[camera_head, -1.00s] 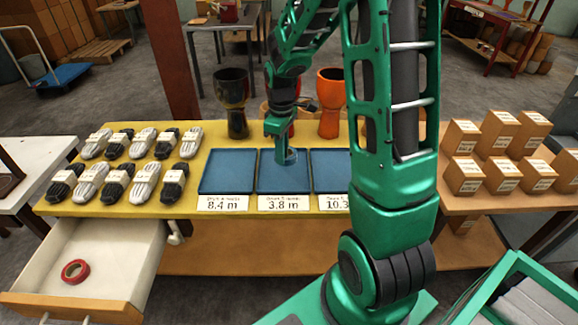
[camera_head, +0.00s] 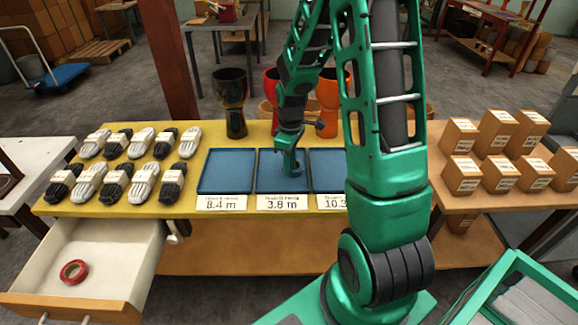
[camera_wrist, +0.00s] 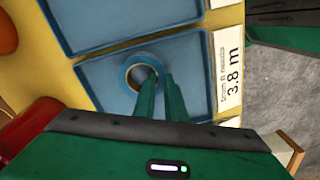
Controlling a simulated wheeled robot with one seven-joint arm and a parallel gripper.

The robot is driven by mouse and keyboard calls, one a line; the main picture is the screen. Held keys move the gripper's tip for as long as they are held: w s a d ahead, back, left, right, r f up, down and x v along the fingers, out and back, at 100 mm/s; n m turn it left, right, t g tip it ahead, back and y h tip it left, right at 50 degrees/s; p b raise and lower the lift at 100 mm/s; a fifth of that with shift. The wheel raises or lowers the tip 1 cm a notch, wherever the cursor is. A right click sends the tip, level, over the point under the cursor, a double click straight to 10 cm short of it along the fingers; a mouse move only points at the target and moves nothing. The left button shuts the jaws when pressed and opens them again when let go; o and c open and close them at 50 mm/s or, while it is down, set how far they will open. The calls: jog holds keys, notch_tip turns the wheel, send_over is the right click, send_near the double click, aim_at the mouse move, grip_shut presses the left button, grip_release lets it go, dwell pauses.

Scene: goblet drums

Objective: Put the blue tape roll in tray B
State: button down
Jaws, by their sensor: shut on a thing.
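The blue tape roll (camera_wrist: 125,71) is a ring with a brown inner side, seen in the wrist view over the blue middle tray. That tray, tray B (camera_head: 267,165), stands behind the "3.8 m" label; its floor also shows in the wrist view (camera_wrist: 100,88). My gripper (camera_wrist: 160,80) is shut on the near side of the roll's ring. In the head view my gripper (camera_head: 291,170) points down inside the tray's outline and mostly hides the roll. I cannot tell whether the roll touches the tray floor.
A left tray (camera_head: 226,170) labelled 8.4 m and a right tray (camera_head: 327,170) flank tray B. Goblet drums (camera_head: 231,102) stand behind them. Wrapped packs (camera_head: 143,180) fill the table's left part. An open drawer (camera_head: 110,250) holds a red tape roll (camera_head: 74,271).

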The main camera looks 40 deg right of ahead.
jog(key=c, duration=1.8)
grip_release()
notch_tip(320, 180, up, 12)
jog(key=s+r+m, duration=0.2)
jog(key=s+m, duration=0.2)
jog(key=s, duration=0.5)
jog(key=s+r+m, duration=0.2)
jog(key=s+m, duration=0.2)
jog(key=s, duration=0.5)
jog(key=s+r+m, duration=0.2)
jog(key=s+m, duration=0.3)
jog(key=s, duration=0.3)
jog(key=shift+s+a+r, duration=0.3)
jog(key=shift+s+a, duration=0.1)
